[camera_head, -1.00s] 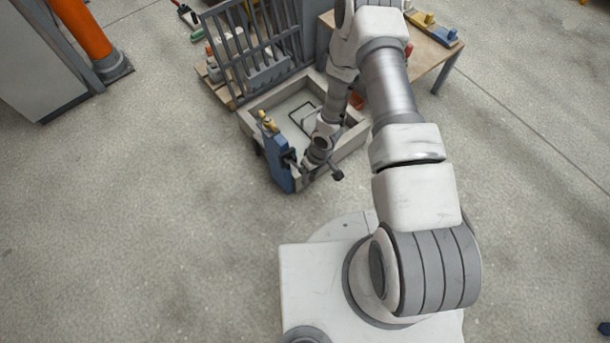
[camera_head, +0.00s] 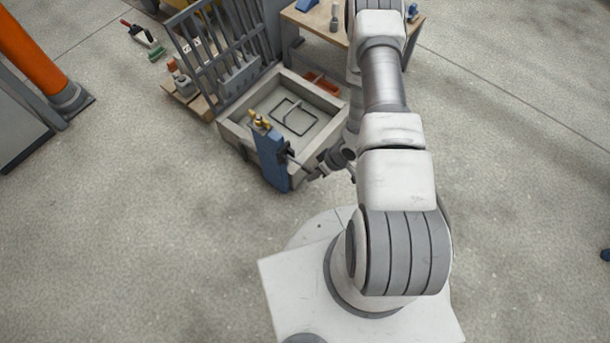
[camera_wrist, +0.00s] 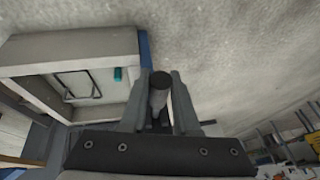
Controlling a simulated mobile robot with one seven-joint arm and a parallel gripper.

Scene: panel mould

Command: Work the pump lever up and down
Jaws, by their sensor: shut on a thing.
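The pump is a blue upright box (camera_head: 271,160) with brass fittings on top, standing at the near corner of the mould. Its dark lever (camera_head: 300,165) reaches out to the right from the pump's side. My gripper (camera_head: 318,171) is at the outer end of the lever, small and partly hidden in the head view. In the wrist view the round dark end of the lever (camera_wrist: 160,80) sits between the two fingers of my gripper (camera_wrist: 160,100), which are shut on it. A strip of the blue pump shows behind the fingers in the wrist view.
The pale mould tray (camera_head: 237,133) holds a thin dark frame (camera_head: 295,117). A grey barred rack (camera_head: 215,50) stands behind it, with a wooden pallet (camera_head: 190,98) beside. A wooden table (camera_head: 315,20) is at the back.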

